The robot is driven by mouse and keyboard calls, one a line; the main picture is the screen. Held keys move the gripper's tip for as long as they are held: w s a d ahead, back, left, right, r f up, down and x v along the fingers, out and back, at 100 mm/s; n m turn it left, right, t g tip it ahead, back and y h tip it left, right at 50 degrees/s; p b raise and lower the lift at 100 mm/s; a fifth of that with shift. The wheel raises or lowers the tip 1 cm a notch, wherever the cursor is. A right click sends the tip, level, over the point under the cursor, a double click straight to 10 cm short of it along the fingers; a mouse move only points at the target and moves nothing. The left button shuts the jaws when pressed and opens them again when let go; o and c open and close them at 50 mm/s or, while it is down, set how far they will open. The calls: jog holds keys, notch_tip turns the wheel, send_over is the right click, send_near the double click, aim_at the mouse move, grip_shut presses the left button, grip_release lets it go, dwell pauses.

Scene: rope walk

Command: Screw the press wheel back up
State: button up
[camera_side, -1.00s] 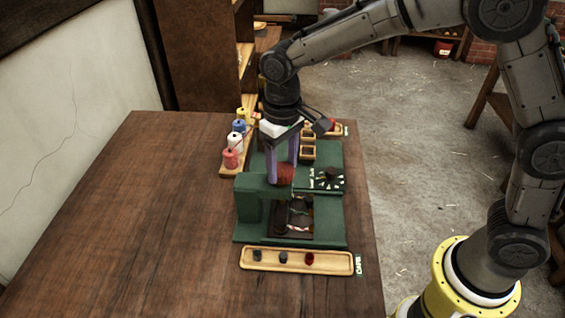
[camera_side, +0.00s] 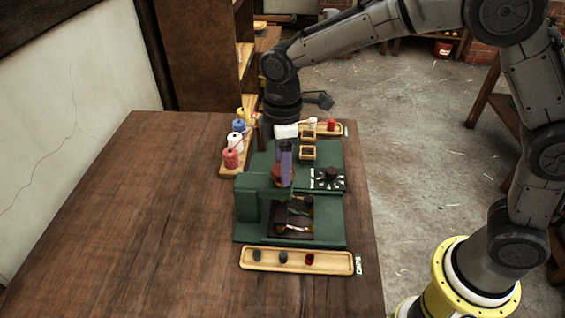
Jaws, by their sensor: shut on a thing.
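The green press (camera_side: 249,205) stands on the wooden table, its arm reaching over a dark bed (camera_side: 292,222) with coloured strands on it. The red press wheel (camera_side: 279,178) sits on top of the press arm, partly hidden by my fingers. My gripper (camera_side: 284,180) points straight down, its purple fingers shut on the wheel from above. The fingers are turned so that one largely hides the other.
A rack of coloured spools (camera_side: 233,148) stands behind left. The table's left side is clear.

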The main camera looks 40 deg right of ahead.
jog(key=n, duration=0.5)
jog(key=shift+r+n, duration=0.1)
jog(key=shift+n, duration=0.2)
dwell(0.4)
jog(key=o, duration=1.4)
jog(key=shift+c, duration=0.2)
notch_tip(320, 180, up, 14)
jog(key=shift+d, duration=0.1)
